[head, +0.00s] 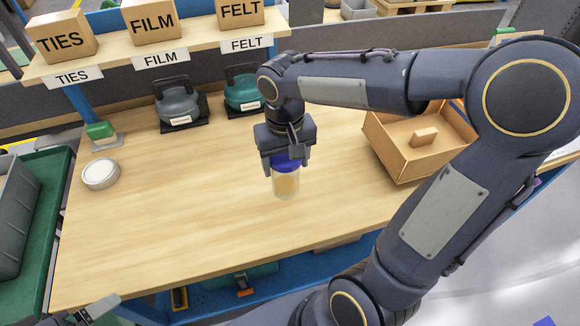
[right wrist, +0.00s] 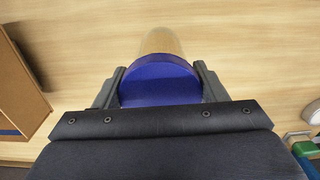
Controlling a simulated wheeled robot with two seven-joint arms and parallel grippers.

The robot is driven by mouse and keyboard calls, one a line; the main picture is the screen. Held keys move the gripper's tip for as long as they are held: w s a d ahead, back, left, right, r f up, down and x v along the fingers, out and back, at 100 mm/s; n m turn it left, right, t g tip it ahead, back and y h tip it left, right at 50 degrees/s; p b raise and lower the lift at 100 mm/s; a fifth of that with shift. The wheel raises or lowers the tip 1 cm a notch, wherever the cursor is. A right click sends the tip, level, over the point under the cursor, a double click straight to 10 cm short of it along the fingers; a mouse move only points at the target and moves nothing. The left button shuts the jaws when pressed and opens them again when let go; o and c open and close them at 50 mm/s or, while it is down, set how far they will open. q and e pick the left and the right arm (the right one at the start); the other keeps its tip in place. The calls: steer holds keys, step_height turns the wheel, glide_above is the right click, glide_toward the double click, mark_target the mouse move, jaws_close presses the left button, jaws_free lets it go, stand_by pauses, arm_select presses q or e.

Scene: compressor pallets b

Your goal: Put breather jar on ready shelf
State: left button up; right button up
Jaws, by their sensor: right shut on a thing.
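The breather jar (head: 286,186) is a clear jar with beige contents and a blue lid. My right gripper (head: 286,160) is shut on its lid from above. The jar is upright over the middle of the wooden bench; I cannot tell whether its base touches the wood. In the right wrist view the blue lid (right wrist: 160,84) sits between the two fingers, with the jar body beyond it. A wooden shelf (head: 110,57) runs above the back of the bench; no label reading "ready" shows. A part of my left gripper (head: 92,312) shows at the bottom left edge, mostly cut off.
Boxes marked TIES (head: 62,36), FILM (head: 152,20) and FELT (head: 240,12) stand on the shelf. A grey compressor (head: 177,103) and a teal one (head: 243,92) stand below. An open carton (head: 400,150) is at right, a round white-topped item (head: 100,174) at left. The front bench is clear.

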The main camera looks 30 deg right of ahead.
steer(key=shift+w+d+f, duration=0.25)
steer(key=shift+d+f, duration=0.15)
steer(key=shift+f, duration=0.15)
steer(key=shift+w+d+f, duration=0.25)
steer(key=shift+d+f, duration=0.1)
steer(key=shift+f, duration=0.2)
steer(key=shift+w+d+f, duration=0.1)
steer(key=shift+d+f, duration=0.1)
steer(key=shift+f, duration=1.6)
steer(key=shift+f, duration=0.2)
steer(key=o, duration=1.3)
steer(key=shift+r, duration=0.15)
